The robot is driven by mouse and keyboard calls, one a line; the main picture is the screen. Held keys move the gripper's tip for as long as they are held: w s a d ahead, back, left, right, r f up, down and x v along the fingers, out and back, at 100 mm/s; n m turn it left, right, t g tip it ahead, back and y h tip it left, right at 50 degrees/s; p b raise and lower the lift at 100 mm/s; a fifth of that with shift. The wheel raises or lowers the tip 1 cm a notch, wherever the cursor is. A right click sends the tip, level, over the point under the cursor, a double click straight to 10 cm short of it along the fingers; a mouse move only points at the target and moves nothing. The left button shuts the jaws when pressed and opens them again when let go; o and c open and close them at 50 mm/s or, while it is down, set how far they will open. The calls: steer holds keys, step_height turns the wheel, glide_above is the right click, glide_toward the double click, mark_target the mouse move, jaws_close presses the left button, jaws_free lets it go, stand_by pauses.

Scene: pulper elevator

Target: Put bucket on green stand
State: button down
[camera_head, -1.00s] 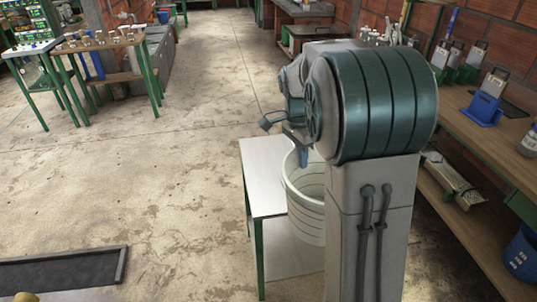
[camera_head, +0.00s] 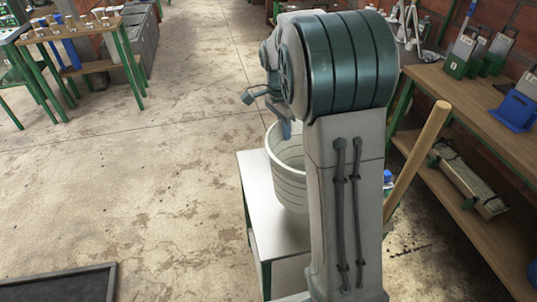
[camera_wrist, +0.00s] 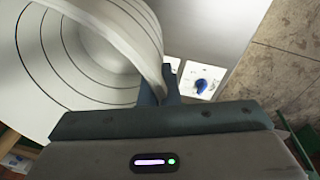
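The white bucket (camera_head: 286,180) is upright, with its open mouth up, at the right part of the pale top of the green-legged stand (camera_head: 255,205). I cannot tell whether its base touches the top. My gripper (camera_head: 285,128) is at the bucket's rim and mostly hidden by my large grey and teal arm. In the wrist view the bucket (camera_wrist: 85,55) fills the left, and its rim runs between the two dark fingers of my gripper (camera_wrist: 158,90), which are close together on it. My arm hides the stand's right side.
A workbench (camera_head: 500,120) with green and blue holders runs along the right wall. A wooden pole (camera_head: 420,155) leans beside my arm. A green-legged table (camera_head: 85,30) stands at the back left. The floor left of the stand is clear. A dark tray-like edge (camera_head: 60,285) is at bottom left.

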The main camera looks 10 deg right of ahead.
steer(key=w+a+f+p, duration=0.2)
steer(key=w+a+f, duration=0.2)
steer(key=w+f, duration=0.4)
steer(key=shift+a+f, duration=0.15)
steer(key=shift+f, duration=0.65)
steer(key=shift+w, duration=0.1)
steer(key=shift+f, duration=0.2)
steer(key=c, duration=1.7)
jaws_free()
steer(key=shift+r, duration=0.15)
